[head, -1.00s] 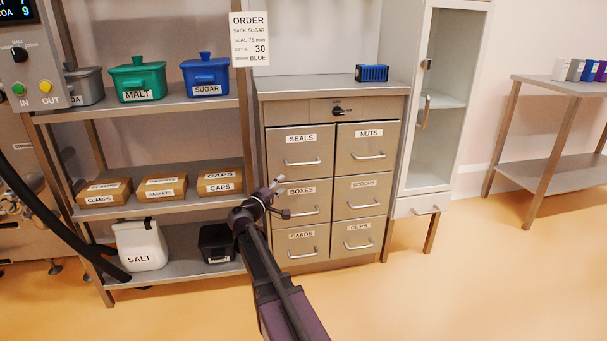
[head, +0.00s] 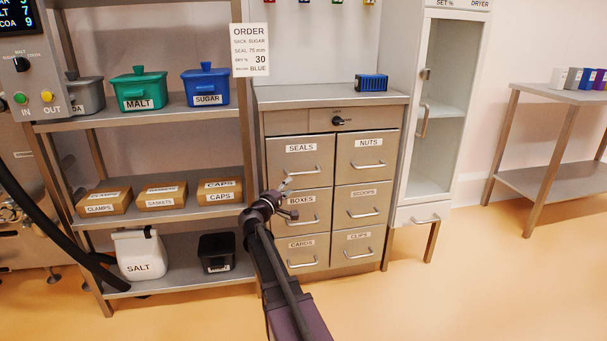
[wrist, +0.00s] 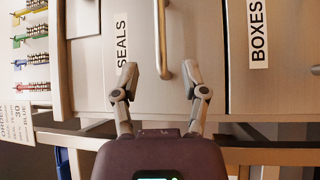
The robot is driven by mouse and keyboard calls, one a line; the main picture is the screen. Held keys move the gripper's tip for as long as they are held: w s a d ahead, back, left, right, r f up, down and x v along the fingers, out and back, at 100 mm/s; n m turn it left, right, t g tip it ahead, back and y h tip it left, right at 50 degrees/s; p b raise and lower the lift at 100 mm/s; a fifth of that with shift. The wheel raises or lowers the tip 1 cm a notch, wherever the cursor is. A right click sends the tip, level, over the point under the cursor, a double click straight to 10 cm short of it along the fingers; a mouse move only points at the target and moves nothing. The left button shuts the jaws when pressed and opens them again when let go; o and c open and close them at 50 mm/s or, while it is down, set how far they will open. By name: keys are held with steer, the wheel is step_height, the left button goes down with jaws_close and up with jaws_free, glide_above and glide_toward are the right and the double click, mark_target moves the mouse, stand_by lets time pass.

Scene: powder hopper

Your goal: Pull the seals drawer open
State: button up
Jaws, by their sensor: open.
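The seals drawer (head: 283,160) is the top left drawer of the metal cabinet, and its front looks shut. Its bar handle (head: 302,172) shows in the head view; in the wrist view the handle (wrist: 161,30) runs down from the top edge. My gripper (head: 286,186) is in front of the lower edge of the seals drawer, below the handle's left part. In the wrist view my gripper (wrist: 160,74) is open and empty, with one finger on each side of the handle's near end. I cannot tell whether they touch.
The boxes drawer (head: 320,197) lies directly below, partly behind my gripper. The nuts drawer (head: 380,153) is to the right. A shelf rack (head: 190,112) with tubs and cartons stands close on the left, and a glass-door cabinet (head: 436,140) on the right. Floor in front is clear.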

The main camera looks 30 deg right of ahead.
mark_target(303, 174)
steer(key=p+x, duration=0.1)
steer(key=x, duration=0.8)
steer(key=shift+w+d, duration=0.1)
steer(key=shift+d, duration=0.1)
jaws_close()
